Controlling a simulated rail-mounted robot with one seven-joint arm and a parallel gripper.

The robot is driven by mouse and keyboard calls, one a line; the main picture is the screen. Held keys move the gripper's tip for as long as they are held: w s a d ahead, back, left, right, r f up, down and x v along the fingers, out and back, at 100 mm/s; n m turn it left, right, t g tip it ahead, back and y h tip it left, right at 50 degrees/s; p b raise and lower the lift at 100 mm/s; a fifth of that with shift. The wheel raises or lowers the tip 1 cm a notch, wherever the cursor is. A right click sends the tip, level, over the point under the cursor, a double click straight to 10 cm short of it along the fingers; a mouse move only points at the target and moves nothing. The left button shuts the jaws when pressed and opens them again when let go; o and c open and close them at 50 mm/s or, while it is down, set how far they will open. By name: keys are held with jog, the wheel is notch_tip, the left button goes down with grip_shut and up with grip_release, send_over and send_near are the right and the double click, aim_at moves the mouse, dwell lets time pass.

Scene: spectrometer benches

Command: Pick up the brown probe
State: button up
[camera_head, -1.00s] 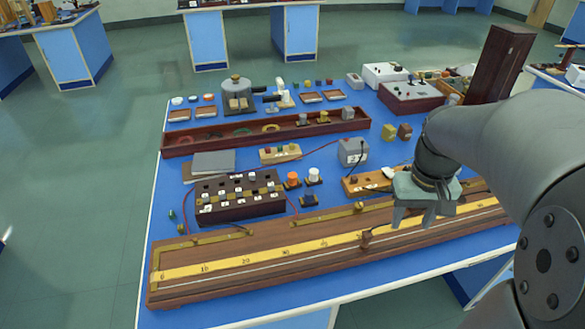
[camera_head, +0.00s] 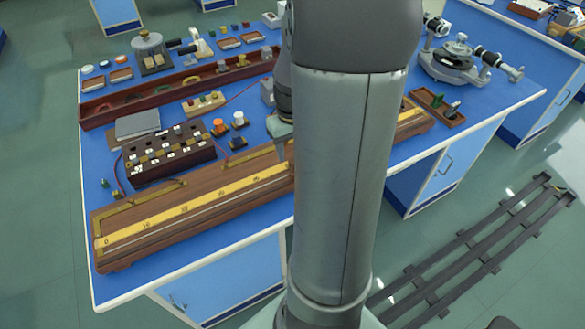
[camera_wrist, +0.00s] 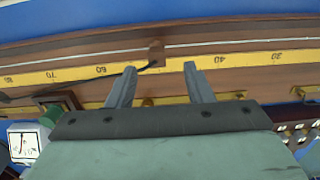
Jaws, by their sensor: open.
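The brown probe (camera_wrist: 156,51) is a small upright brown block on the yellow scale of the long wooden metre bridge (camera_wrist: 240,43). A dark wire runs from the probe's foot to the left in the wrist view. My gripper (camera_wrist: 160,80) is open and empty. In that view its two fingers point toward the bridge, and the probe appears between and just beyond the fingertips; the height gap cannot be told. In the head view the metre bridge (camera_head: 190,208) lies along the bench's near edge. My arm hides the probe and most of my gripper there.
Behind the bridge in the head view stand a dark resistance box (camera_head: 168,155), a long brown tray (camera_head: 178,92) and small orange- and white-topped parts. In the wrist view a meter (camera_wrist: 24,142) is at lower left. A spectrometer (camera_head: 458,60) stands on the right.

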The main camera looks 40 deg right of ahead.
jog(key=shift+d+f+p, duration=0.15)
jog(key=shift+f+p, duration=0.05)
jog(key=shift+f, duration=1.55)
jog(key=shift+d+f+p, duration=0.1)
jog(key=shift+f+p, duration=0.05)
jog(key=shift+f, duration=1.6)
grip_shut()
